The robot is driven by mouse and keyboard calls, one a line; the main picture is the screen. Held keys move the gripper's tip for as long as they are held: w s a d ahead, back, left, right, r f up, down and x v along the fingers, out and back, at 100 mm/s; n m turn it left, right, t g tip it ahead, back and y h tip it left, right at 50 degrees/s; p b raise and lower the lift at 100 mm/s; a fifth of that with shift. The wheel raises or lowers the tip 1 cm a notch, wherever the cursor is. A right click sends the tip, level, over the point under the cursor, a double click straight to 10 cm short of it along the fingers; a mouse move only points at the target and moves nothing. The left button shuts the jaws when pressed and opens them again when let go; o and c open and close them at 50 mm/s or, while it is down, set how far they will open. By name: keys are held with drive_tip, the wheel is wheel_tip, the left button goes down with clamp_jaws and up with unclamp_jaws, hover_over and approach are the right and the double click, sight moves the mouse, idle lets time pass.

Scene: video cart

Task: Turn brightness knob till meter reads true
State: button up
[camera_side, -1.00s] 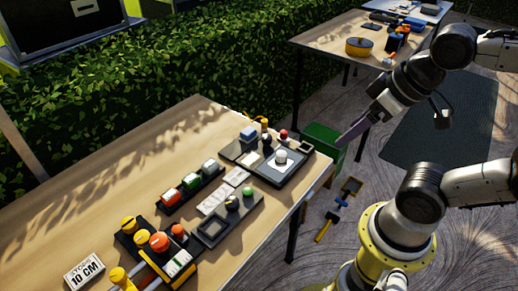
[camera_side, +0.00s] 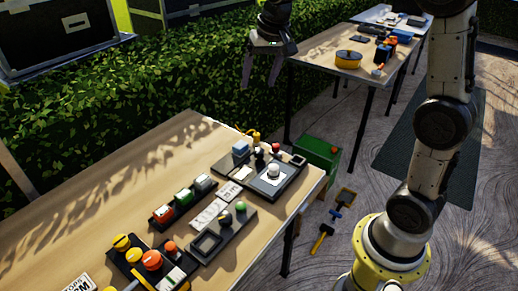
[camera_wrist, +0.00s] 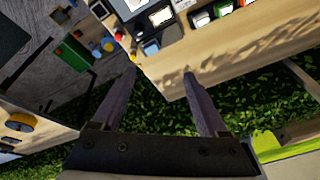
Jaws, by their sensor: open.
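Which control is the brightness knob, and which part is the meter, I cannot tell. A white round knob (camera_side: 273,169) stands on a pale square plate on a dark panel (camera_side: 262,192) near the table's right end. A dark panel nearer the front has a black knob (camera_side: 226,218), a green knob (camera_side: 240,206) and a square framed window (camera_side: 206,244); any reading is too small to make out. My gripper (camera_side: 260,86) is open and empty, high above the table's far edge, well apart from the controls. Its spread fingers also show in the wrist view (camera_wrist: 159,74).
Red, green and white switches (camera_side: 183,196) sit in a row at the middle of the table (camera_side: 95,215). Orange and yellow knobs (camera_side: 152,260) stand at front left. A blue block (camera_side: 240,147) is at the back. A green box (camera_side: 318,152) stands beyond the right edge.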

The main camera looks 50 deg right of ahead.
drive_tip(key=w+d+f+m+g, duration=0.1)
drive_tip(key=w+d+f, duration=0.2)
drive_tip(key=f, duration=0.2)
drive_tip(key=w+d+f+g, duration=0.1)
drive_tip(key=w+d+f, duration=0.15)
drive_tip(key=f, duration=0.25)
drive_tip(key=m+g, duration=0.1)
hover_over(259, 151)
wheel_tip(259, 151, down, 8)
drive_tip(key=shift+y, duration=0.3)
wheel_tip(259, 151, down, 13)
drive_tip(key=shift+f, duration=0.15)
clamp_jaws()
